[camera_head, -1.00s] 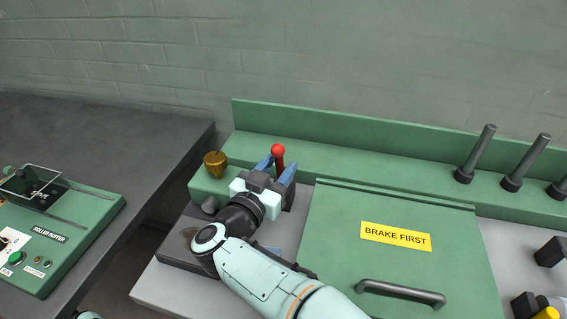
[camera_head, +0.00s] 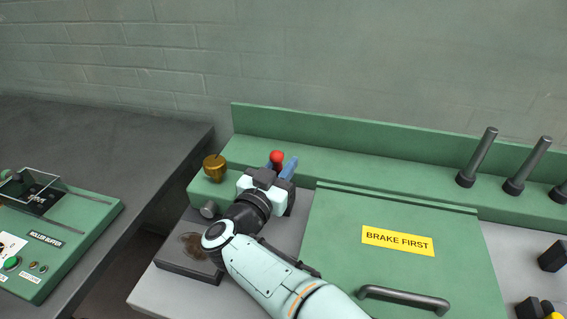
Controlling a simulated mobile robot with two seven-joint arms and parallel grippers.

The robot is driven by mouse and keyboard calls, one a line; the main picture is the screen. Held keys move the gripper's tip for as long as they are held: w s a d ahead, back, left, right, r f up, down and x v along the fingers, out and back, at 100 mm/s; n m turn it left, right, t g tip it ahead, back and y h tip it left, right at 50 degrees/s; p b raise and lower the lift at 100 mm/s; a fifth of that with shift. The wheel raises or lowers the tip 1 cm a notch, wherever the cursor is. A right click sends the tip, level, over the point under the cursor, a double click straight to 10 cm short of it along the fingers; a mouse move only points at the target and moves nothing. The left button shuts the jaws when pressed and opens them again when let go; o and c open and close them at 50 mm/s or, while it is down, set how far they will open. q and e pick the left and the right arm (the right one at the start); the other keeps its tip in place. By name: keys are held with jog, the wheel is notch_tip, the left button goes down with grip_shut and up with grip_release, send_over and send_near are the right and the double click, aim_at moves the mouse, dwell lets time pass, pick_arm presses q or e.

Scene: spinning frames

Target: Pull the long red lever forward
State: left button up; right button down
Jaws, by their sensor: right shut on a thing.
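The red lever (camera_head: 277,157) shows its round knob and a short bit of shaft at the left end of the green machine; its lower part is hidden behind my gripper. My right gripper (camera_head: 281,168) reaches in from the bottom of the picture, its blue fingers on either side of the lever just below the knob. It is shut on the lever. My left gripper is not in view.
A brass knob (camera_head: 214,167) stands close to the left of my gripper. A green cover (camera_head: 390,215) with a "BRAKE FIRST" label and dark handle (camera_head: 404,298) lies to the right. Several dark pegs (camera_head: 478,157) stand at the far right. A roller buffer panel (camera_head: 62,228) is at the left.

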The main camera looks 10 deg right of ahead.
jog(key=shift+s+a+f+t+h, duration=0.2)
jog(key=shift+s+t+h, duration=0.1)
jog(key=shift+s+t, duration=0.2)
jog(key=shift+s+a+f+t+h, duration=0.15)
jog(key=shift+s+t+h, duration=0.15)
jog(key=shift+s+t, duration=0.15)
jog(key=shift+r, duration=0.1)
jog(key=c, duration=1.1)
grip_release()
jog(key=shift+o, duration=0.2)
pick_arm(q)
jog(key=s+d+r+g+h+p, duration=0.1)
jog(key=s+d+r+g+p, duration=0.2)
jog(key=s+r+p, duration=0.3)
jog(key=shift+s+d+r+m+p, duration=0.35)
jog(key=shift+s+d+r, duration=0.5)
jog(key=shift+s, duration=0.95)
pick_arm(e)
notch_tip(320, 180, up, 20)
